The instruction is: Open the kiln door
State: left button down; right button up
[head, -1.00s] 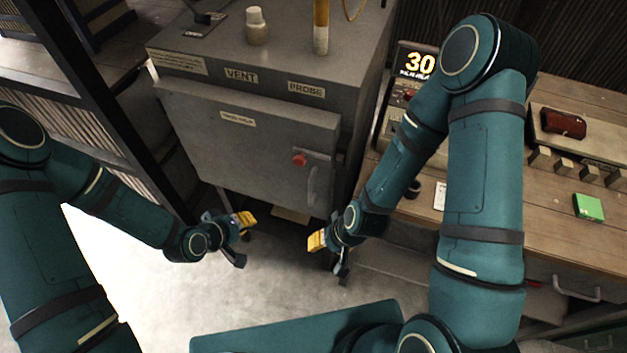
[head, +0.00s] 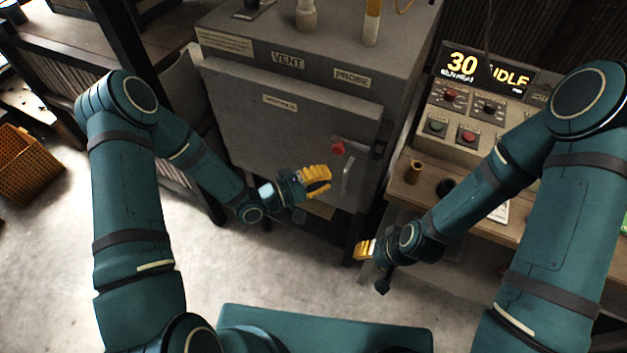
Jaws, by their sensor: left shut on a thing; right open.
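My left gripper (head: 328,181), with yellow fingers, is in front of the door just left of the handle. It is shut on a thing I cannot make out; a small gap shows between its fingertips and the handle. My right gripper (head: 370,268) is open and empty, lower and to the right, in front of the kiln's lower right corner.
A control box with a display (head: 487,72) reading 30 and IDLE stands on a wooden bench (head: 400,185) at the right. A brass cup (head: 414,172) is on the bench. An orange basket (head: 28,165) is at the far left. The floor before the kiln is clear.

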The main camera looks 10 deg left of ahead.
aim_at(340, 172)
pick_arm(q)
jog(key=shift+x, duration=2.25)
jog(key=shift+s, duration=0.1)
